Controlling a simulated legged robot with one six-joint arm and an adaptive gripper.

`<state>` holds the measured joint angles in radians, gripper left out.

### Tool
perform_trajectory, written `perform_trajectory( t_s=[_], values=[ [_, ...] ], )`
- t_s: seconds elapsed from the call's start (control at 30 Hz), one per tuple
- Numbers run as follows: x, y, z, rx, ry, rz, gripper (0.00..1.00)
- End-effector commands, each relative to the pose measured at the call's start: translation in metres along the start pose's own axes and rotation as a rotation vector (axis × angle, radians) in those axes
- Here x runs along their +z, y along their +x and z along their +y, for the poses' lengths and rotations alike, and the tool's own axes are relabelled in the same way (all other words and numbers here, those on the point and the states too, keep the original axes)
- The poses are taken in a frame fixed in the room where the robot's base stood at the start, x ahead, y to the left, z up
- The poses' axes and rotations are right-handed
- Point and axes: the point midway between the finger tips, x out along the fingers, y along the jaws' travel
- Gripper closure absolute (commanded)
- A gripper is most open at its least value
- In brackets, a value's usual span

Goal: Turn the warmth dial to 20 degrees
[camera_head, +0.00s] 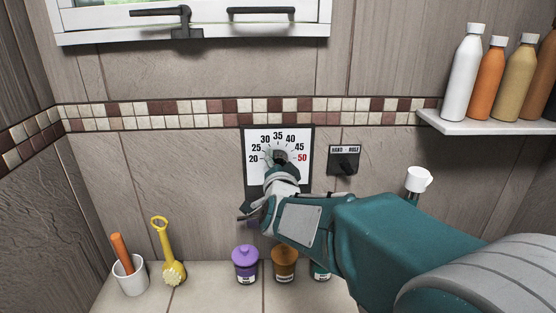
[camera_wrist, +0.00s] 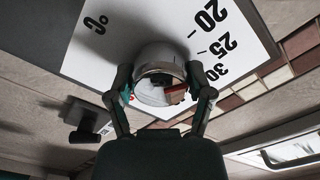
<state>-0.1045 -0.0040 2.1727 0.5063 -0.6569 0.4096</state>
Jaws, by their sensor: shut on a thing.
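The warmth dial's white plate (camera_head: 253,178) is on the tiled wall, with numbers from 20 at left, over 35 at the top, to a red 50 at right. My gripper (camera_head: 279,166) reaches it from the lower right and covers the plate's lower middle. In the wrist view, my gripper (camera_wrist: 162,82) has its two fingers on opposite sides of the round chrome knob (camera_wrist: 158,53), shut on it. The plate (camera_wrist: 120,40) shows 20, 25 and 30 there. A little red shows on the knob's face, but I cannot tell which number the knob points to.
A black hand/hose switch (camera_head: 346,163) is right of the plate. A shelf (camera_head: 480,124) with several bottles is at upper right. Purple (camera_head: 246,265) and brown (camera_head: 284,264) jars, a yellow brush (camera_head: 165,252) and a white cup (camera_head: 131,278) stand below. A window (camera_head: 195,22) is above.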

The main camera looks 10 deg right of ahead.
Motion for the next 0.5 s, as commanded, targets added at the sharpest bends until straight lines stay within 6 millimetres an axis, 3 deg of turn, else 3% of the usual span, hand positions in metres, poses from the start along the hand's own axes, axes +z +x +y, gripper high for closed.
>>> perform_trajectory(
  t_s=[0.5],
  values=[
    [-0.0042,0.0005,-0.0058,-0.01,-0.369,0.013,0.8]
  ],
)
